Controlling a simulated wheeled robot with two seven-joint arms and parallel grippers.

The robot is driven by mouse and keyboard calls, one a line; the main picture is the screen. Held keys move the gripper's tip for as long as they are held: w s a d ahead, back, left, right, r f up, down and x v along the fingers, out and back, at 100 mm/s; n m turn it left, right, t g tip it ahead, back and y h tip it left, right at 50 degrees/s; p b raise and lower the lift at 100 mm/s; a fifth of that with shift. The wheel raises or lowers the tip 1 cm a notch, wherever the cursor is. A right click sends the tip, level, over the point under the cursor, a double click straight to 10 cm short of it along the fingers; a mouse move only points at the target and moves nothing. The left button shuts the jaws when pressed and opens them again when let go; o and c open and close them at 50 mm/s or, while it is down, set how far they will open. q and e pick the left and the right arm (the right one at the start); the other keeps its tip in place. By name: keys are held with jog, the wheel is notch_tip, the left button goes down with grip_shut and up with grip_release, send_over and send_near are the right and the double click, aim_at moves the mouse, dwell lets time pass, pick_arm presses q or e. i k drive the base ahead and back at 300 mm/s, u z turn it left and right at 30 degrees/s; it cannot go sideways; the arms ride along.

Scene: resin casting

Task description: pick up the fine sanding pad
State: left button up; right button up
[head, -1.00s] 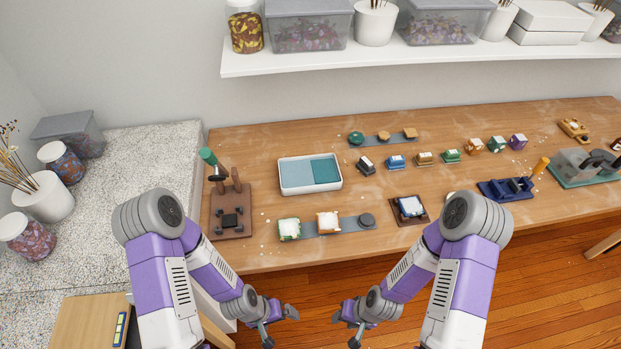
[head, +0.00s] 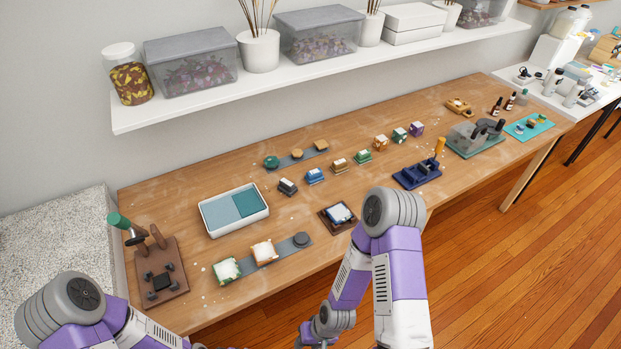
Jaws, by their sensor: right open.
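A row of small blocks with pale tops stands mid-table: a dark grey one (head: 288,187), a blue one (head: 315,176), a tan one (head: 339,165) and a green one (head: 363,156). They look like sanding pads, but I cannot tell which is the fine one. My right gripper (head: 315,340) is open and empty at the bottom edge of the view, low in front of the table and well apart from the blocks. My left arm shows at the lower left; its gripper is out of the picture.
A white tray (head: 205,218) with teal sections lies left of the blocks. A grey strip (head: 284,255) with white-topped pieces and a brown stand (head: 338,226) lie nearer the front. A blue fixture (head: 417,175) stands to the right. A shelf (head: 300,65) overhangs the back.

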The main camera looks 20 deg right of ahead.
aim_at(313, 177)
jog(key=z, duration=3.05)
jog(key=i, duration=3.05)
jog(key=u, duration=4.6)
jog(key=i, duration=1)
